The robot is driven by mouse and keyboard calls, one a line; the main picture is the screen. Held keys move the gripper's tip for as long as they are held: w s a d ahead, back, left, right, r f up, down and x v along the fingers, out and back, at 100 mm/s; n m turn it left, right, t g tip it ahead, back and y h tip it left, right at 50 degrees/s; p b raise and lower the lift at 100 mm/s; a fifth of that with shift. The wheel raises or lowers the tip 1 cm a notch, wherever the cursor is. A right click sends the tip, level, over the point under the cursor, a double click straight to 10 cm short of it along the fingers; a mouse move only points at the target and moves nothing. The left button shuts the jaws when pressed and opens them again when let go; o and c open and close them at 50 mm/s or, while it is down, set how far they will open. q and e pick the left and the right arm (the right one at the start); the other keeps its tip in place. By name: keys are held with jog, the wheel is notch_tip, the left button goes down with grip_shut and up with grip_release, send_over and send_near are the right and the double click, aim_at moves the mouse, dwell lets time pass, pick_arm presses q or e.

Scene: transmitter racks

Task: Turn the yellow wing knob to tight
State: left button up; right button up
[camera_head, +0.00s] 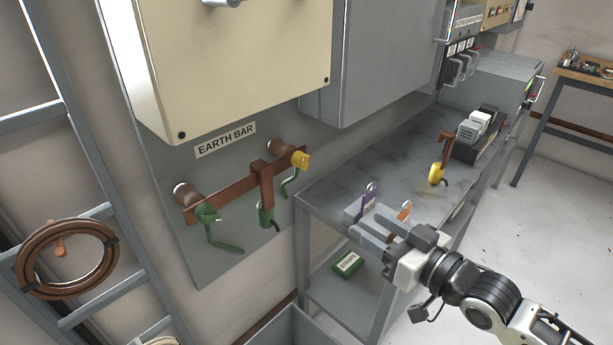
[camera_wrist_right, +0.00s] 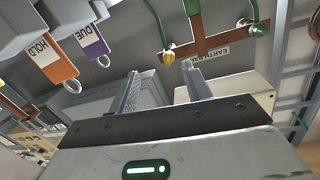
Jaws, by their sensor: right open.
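The yellow wing knob (camera_head: 300,158) sits at the right end of the copper earth bar (camera_head: 232,193), under the "EARTH BAR" label. A green lead hangs from that end. The knob also shows in the right wrist view (camera_wrist_right: 168,57), beyond my fingertips. My right gripper (camera_head: 366,229) is open and empty, its fingers pointing left toward the wall. It is to the right of and below the knob in the head view, apart from it. In the right wrist view my gripper (camera_wrist_right: 160,72) has a clear gap between its fingers. My left gripper is not in view.
A grey bench (camera_head: 400,160) is at the right, with a purple tag (camera_head: 369,195) and an orange tag (camera_head: 404,209) near my right gripper. A beige cabinet (camera_head: 235,65) overhangs the bar. A ladder (camera_head: 85,150) stands at the left. A yellow-handled item (camera_head: 436,174) is on the bench.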

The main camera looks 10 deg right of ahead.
notch_tip(320, 180, up, 4)
jog(key=w+y, duration=0.1)
send_near(307, 164)
jog(key=shift+n, duration=0.3)
jog(key=x, duration=0.9)
jog(key=shift+p, duration=0.4)
jog(key=c, duration=1)
